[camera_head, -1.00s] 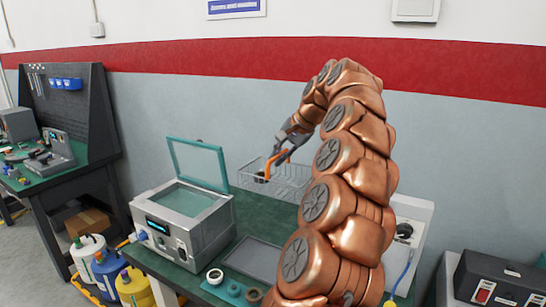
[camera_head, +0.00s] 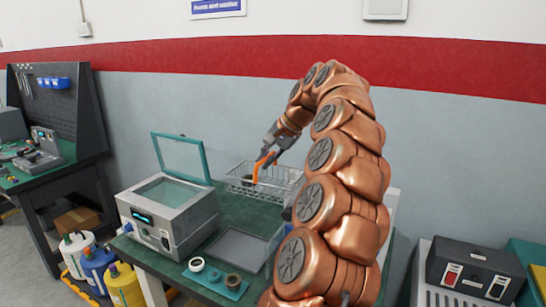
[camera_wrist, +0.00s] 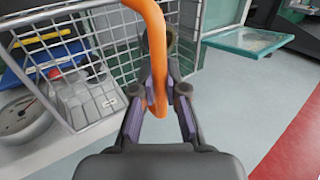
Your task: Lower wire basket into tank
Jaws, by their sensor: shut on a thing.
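The wire basket (camera_head: 288,181) is held up over the back of the bench, to the right of the tank (camera_head: 172,228), and looks roughly level. In the wrist view its mesh wall (camera_wrist: 115,62) fills the upper left. My gripper (camera_wrist: 160,95) is shut on the basket's orange handle (camera_wrist: 155,35); the gripper (camera_head: 272,155) also shows above the basket in the head view. A dark round part (camera_wrist: 182,40) shows behind the handle. The tank is a grey box with a display, and its teal-framed lid (camera_head: 182,157) stands open.
A flat grey tray (camera_head: 238,250) lies right of the tank, with a teal holder (camera_head: 218,281) and rings in front. A clear panel stands by the tray. Bottles (camera_head: 98,268) stand on the floor at left. A dark switch box (camera_head: 475,268) is at right.

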